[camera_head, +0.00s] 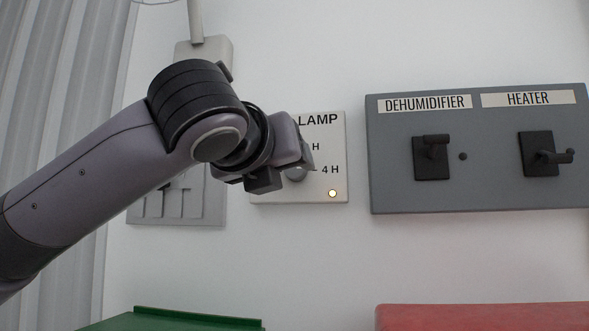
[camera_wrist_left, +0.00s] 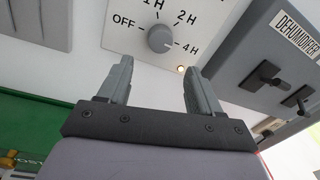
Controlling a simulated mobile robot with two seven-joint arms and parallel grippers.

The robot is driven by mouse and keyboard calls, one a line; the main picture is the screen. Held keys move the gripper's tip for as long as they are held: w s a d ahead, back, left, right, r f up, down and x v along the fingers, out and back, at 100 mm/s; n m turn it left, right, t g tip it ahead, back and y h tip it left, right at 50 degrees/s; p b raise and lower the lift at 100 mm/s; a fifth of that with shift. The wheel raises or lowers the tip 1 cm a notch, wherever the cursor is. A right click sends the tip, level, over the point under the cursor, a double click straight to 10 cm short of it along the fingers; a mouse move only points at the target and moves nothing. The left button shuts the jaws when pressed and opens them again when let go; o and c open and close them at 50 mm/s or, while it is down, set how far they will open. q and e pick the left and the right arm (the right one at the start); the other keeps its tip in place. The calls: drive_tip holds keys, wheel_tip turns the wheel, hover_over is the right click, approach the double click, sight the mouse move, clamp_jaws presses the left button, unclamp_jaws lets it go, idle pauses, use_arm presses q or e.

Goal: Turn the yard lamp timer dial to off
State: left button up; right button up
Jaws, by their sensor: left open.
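The lamp timer panel (camera_head: 336,190) is a pale plate on the wall. It also shows in the left wrist view (camera_wrist_left: 215,14), with the marks OFF, 1 H, 2 H and 4 H. Its round grey dial (camera_wrist_left: 160,38) appears to have its pointer towards 4 H. In the head view the dial (camera_head: 297,174) is partly hidden by my gripper. A small indicator light (camera_head: 332,193) glows at the panel's lower right. My left gripper (camera_wrist_left: 159,68) is open and empty, its fingertips just short of the dial and to either side below it. My right gripper is out of view.
A grey switch box (camera_head: 475,195) labelled DEHUMIDIFIER and HEATER juts from the wall to the right, with two black switches. Another grey panel (camera_head: 170,212) is partly behind my left arm. Green (camera_head: 180,321) and red (camera_head: 480,317) objects stand below. The wall below the panel is clear.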

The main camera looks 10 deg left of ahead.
sight(295, 170)
use_arm(q)
drive_tip(key=w+r+p, duration=0.1)
drive_tip(key=w+p, duration=0.1)
drive_tip(key=w, duration=0.4)
drive_tip(key=shift+w, duration=0.35)
drive_tip(key=shift+r, duration=0.1)
drive_tip(key=shift+c, duration=0.3)
drive_tip(key=c, duration=1)
